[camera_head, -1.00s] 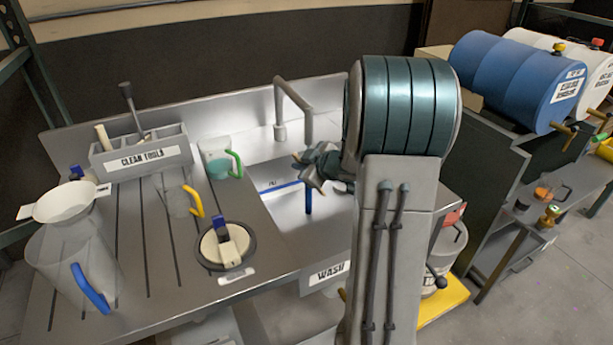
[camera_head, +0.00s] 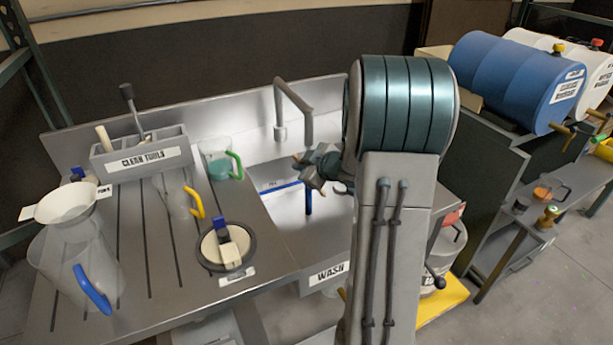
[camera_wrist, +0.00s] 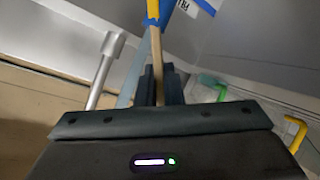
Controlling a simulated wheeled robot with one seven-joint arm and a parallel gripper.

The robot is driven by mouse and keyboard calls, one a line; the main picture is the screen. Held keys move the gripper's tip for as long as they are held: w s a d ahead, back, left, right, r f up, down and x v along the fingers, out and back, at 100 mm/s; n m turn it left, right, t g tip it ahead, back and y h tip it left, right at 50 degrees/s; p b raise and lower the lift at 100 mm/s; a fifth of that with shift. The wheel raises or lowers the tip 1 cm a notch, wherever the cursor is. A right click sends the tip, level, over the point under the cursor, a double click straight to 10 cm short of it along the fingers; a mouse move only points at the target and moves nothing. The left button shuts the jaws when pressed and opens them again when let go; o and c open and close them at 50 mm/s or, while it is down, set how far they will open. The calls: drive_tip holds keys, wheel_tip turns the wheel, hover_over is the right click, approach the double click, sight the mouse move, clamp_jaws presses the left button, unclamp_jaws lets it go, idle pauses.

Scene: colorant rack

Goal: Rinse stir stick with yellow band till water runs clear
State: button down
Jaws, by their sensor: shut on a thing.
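My gripper (camera_head: 318,170) is over the sink basin, to the right of and below the faucet spout (camera_head: 280,132). In the wrist view, my gripper (camera_wrist: 160,88) is shut on a wooden stir stick (camera_wrist: 156,55). A yellow band (camera_wrist: 153,9) and some blue show on the stick near the top edge; its far end is out of frame. In the head view the arm and gripper hide most of the stick. A blue upright strip (camera_head: 308,201) shows below the gripper; I cannot tell whether it belongs to the stick. No water stream is visible at the faucet.
The CLEAN TOOLS holder (camera_head: 142,158) stands on the drainboard left of the sink. The faucet (camera_wrist: 103,70) is close to the gripper.

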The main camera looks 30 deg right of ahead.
drive_tip(key=shift+w+a, duration=0.1)
drive_tip(key=shift+a, duration=0.05)
drive_tip(key=shift+w+a, duration=0.25)
drive_tip(key=shift+a, duration=0.1)
idle(0.3)
drive_tip(key=s+a+b, duration=0.1)
drive_tip(key=s+a, duration=0.3)
drive_tip(key=s, duration=0.2)
drive_tip(key=shift+s+a, duration=0.2)
drive_tip(key=shift+a, duration=0.2)
idle(1.4)
drive_tip(key=s+a+r+p, duration=0.3)
drive_tip(key=s+r, duration=0.1)
idle(0.5)
idle(0.3)
